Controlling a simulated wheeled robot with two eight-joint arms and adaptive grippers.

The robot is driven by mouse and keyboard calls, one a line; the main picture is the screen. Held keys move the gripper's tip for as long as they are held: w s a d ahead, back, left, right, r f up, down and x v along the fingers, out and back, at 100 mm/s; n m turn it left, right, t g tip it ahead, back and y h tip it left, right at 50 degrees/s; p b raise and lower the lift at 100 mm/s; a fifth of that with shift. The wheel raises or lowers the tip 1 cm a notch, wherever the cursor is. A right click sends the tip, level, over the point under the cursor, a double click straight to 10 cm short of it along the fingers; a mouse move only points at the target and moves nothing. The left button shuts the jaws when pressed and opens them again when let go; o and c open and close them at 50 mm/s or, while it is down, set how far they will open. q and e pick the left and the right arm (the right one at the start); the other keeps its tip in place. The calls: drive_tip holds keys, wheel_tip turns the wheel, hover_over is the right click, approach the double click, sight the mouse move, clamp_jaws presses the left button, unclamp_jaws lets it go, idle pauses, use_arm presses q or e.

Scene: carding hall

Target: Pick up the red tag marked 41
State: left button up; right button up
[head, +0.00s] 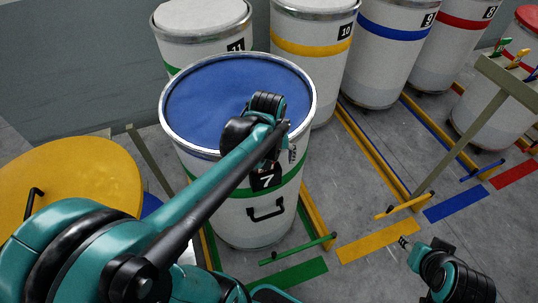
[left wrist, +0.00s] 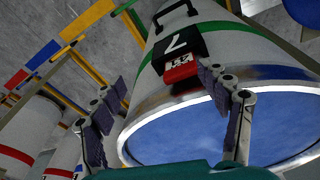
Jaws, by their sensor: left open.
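My left gripper (head: 268,148) is at the drum's near rim, over the blue top. In the left wrist view its fingers (left wrist: 160,86) are spread wide, one on each side of the tag, and hold nothing. My right gripper (head: 410,246) is low at the lower right, its jaws unclear.
Drum 7 has a blue top, metal rim, green band and black handle (head: 266,209). Drums with yellow (head: 312,45), blue (head: 392,30) and red bands stand behind. A yellow round lid (head: 85,180) is at left. A rack (head: 510,78) with coloured clips stands right. Painted floor strips lie between.

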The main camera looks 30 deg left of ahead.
use_arm(q)
drive_tip(key=a+n+p, duration=0.1)
drive_tip(key=w+a+r+g+p, duration=0.1)
drive_tip(key=w+a+n+p, duration=0.1)
drive_tip(key=shift+a+r+n+g, duration=0.2)
drive_tip(key=shift+a+n+g, duration=0.1)
drive_tip(key=shift+a+g, duration=0.1)
drive_tip(key=shift+w+a+f, duration=0.15)
hover_over(266, 173)
drive_tip(key=shift+n, duration=0.3)
wheel_tip(266, 173, down, 8)
drive_tip(key=shift+w+a+f+b, duration=0.1)
drive_tip(key=shift+b, duration=0.3)
drive_tip(key=c, duration=1.2)
use_arm(e)
drive_tip(key=r, duration=0.4)
drive_tip(key=shift+s+a, duration=0.1)
drive_tip(key=shift+s, duration=0.25)
